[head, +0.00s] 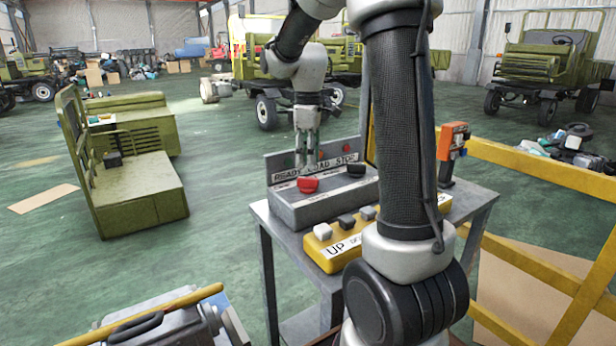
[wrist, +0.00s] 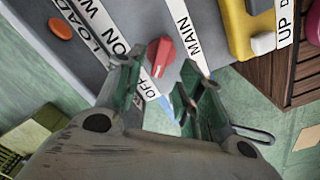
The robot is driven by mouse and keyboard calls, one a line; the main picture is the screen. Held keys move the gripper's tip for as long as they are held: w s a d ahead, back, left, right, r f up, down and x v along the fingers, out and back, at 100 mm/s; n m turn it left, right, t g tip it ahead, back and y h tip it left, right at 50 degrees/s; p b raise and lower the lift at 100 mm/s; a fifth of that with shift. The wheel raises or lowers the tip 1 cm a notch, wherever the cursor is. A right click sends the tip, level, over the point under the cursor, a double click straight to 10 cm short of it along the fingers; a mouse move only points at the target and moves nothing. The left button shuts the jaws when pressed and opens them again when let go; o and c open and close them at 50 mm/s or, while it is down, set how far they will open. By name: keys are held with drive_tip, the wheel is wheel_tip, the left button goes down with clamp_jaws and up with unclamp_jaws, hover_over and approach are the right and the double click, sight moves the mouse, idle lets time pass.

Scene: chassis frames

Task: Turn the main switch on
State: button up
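The main switch is a red rotary knob (wrist: 160,57) on a grey control box, with a MAIN label to its right and an OFF label just below it in the wrist view. A pale mark on the knob faces the OFF side. In the head view the red knob (head: 308,185) sits at the front left of the grey control box (head: 325,207). My gripper (wrist: 160,73) is open, its fingertips apart on either side of the knob's near end. In the head view my gripper (head: 307,158) hangs over the box, pointing down. I cannot tell whether the fingers touch the knob.
A black knob (head: 356,170) is to the right on the box. Behind stands a READY, LOAD, STOP panel (head: 313,160). A yellow button box (head: 330,258) lies in front on the grey table (head: 475,206). An orange device (head: 452,142) and yellow rail (head: 540,163) are right.

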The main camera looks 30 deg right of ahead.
sight(308, 178)
wheel_tip(308, 178, down, 6)
drive_tip(key=shift+s, duration=0.1)
clamp_jaws()
